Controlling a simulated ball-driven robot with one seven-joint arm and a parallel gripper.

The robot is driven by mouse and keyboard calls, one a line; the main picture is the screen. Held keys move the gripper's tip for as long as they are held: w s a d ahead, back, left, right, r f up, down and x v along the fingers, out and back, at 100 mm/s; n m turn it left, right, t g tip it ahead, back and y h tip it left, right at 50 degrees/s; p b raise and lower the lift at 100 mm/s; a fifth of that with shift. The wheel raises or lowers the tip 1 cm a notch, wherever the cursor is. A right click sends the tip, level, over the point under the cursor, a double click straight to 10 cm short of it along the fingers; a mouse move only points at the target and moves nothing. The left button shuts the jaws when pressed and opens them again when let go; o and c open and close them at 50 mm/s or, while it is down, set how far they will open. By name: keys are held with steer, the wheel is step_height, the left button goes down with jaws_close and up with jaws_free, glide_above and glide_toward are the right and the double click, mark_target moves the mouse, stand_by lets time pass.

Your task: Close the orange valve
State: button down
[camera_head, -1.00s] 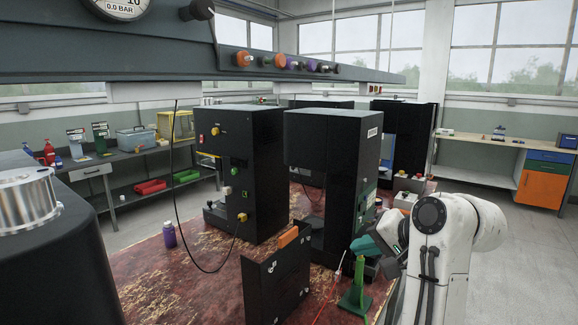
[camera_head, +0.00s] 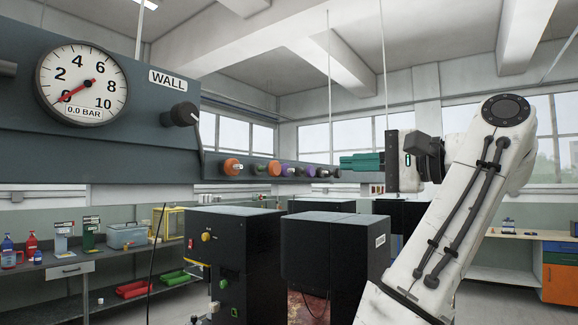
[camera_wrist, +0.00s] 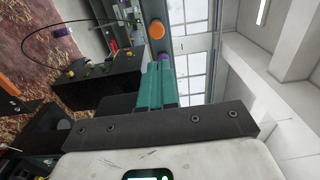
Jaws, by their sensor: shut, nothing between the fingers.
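A row of round valve knobs lines the dark grey wall rail in the head view. An orange knob (camera_head: 233,167) is at its left end, and a second, smaller-looking orange knob (camera_head: 274,168) sits further right, before purple ones. I cannot tell which is the orange valve or whether it is open. My gripper (camera_head: 343,163) has teal fingers, shut and empty, pointing left at rail height, just right of the row in the picture. In the wrist view its fingers (camera_wrist: 155,68) point up, with an orange knob (camera_wrist: 156,30) beyond the tips and a purple knob (camera_wrist: 163,57) beside them.
A pressure gauge (camera_head: 82,84) marked WALL reads 0.0 bar. A dark lever (camera_head: 184,114) is on the panel. Black machines (camera_head: 335,250) stand below the rail. A bench (camera_head: 65,268) with bottles and bins is at left.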

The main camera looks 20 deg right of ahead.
mark_target(277, 169)
steer(key=p+x, duration=0.2)
steer(key=x, duration=0.2)
steer(key=p+x, duration=0.3)
steer(key=x, duration=0.2)
steer(key=p+x, duration=0.3)
steer(key=x, duration=0.1)
steer(key=shift+w+a+f, duration=0.15)
steer(key=shift+a+f, duration=0.25)
steer(key=shift+a, duration=0.1)
